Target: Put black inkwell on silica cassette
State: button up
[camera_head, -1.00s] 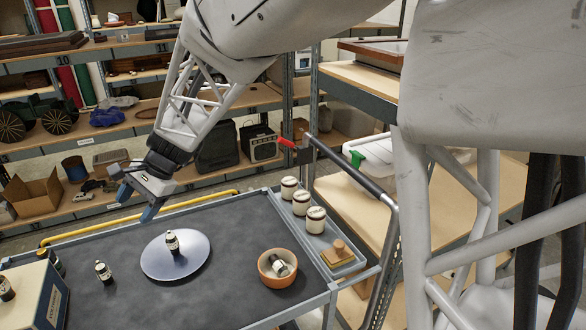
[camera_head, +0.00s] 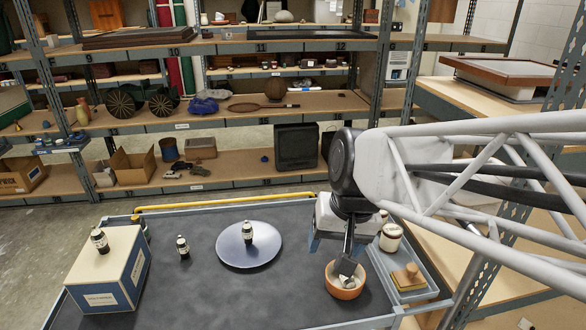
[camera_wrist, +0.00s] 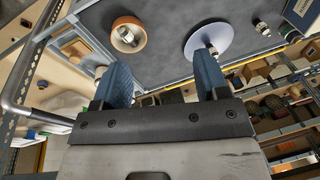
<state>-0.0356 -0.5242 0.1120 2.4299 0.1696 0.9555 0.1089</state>
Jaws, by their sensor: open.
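A cream and blue box (camera_head: 105,275), possibly the silica cassette, stands at the cart's left end; its label is too small to read. A small dark bottle with a pale label (camera_head: 100,240) stands on it. Similar dark bottles stand on the cart top (camera_head: 183,247) and on a blue-grey disc (camera_head: 247,232). I cannot tell which is the black inkwell. An orange bowl (camera_head: 344,284) holds a small pale and dark item (camera_wrist: 127,36). My gripper (camera_wrist: 164,88) is open and empty, above the cart near the bowl; it partly hides in the head view (camera_head: 343,245).
A grey tray (camera_head: 415,290) at the cart's right holds a white jar (camera_head: 390,237) and a wooden block (camera_head: 408,275). A yellow rail (camera_head: 220,203) runs along the far edge. Loaded shelves stand behind. The cart's front middle is clear.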

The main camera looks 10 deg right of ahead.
jog(key=s+d+n+h, duration=0.1)
jog(key=s+d+h, duration=0.1)
jog(key=s+d, duration=0.2)
jog(key=shift+s+f+n+t, duration=0.3)
jog(key=shift+s+f, duration=0.1)
jog(key=shift+s, duration=0.55)
dwell(0.6)
